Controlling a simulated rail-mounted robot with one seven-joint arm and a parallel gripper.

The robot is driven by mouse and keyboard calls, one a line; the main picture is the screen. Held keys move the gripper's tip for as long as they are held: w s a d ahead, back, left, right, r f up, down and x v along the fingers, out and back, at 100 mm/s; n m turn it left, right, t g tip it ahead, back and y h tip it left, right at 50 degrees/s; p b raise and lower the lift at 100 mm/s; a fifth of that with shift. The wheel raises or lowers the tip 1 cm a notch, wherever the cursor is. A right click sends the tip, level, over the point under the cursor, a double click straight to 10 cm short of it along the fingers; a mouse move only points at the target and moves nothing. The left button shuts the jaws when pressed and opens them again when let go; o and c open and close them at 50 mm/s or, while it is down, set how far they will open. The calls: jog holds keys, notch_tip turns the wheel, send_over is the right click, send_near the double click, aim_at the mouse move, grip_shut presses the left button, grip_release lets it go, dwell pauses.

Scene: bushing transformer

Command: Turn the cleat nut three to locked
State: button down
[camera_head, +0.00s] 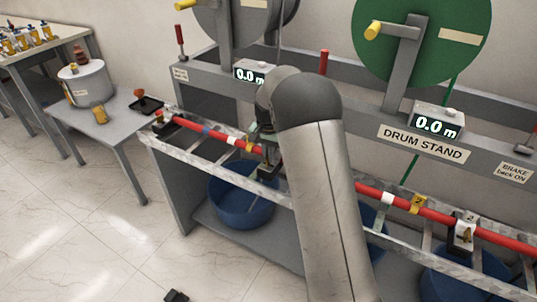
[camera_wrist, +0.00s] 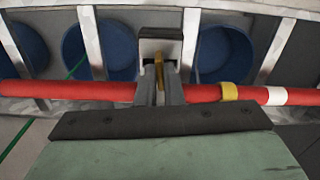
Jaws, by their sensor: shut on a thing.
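The cleat (camera_wrist: 160,36) is a pale block with a dark opening, set over the red cable (camera_wrist: 60,89) in the wrist view. A narrow brass cleat nut (camera_wrist: 159,72) stands in front of it. My gripper (camera_wrist: 160,82) is shut on this nut, with one finger on each side. The fingers hide part of the nut, and its number cannot be read. In the head view my gripper (camera_head: 268,158) is at the rail left of centre, and my arm hides much of this cleat. Another cleat (camera_head: 464,233) with a brass nut sits further right on the cable.
Blue tubs (camera_head: 243,203) stand under the metal rack (camera_head: 160,141). A yellow tag (camera_head: 418,204) is on the cable. The drum stand (camera_head: 423,143) with a green drum (camera_head: 440,60) and two 0.0 m displays stands behind. A side table (camera_head: 120,122) holds a pot (camera_head: 88,86).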

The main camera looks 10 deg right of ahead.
jog(key=shift+r+m, duration=0.1)
jog(key=shift+m, duration=0.5)
jog(key=c, duration=1.6)
grip_release()
jog(key=shift+o, duration=0.2)
notch_tip(320, 180, up, 17)
jog(key=shift+r, duration=0.2)
jog(key=s+f+n, duration=0.2)
jog(key=s+f, duration=0.1)
jog(key=s, duration=0.9)
jog(key=s+f+n, duration=0.3)
jog(key=s, duration=0.9)
jog(key=s+a+f+n, duration=0.1)
jog(key=s+f+n, duration=0.2)
jog(key=s, duration=1)
jog(key=shift+f, duration=0.2)
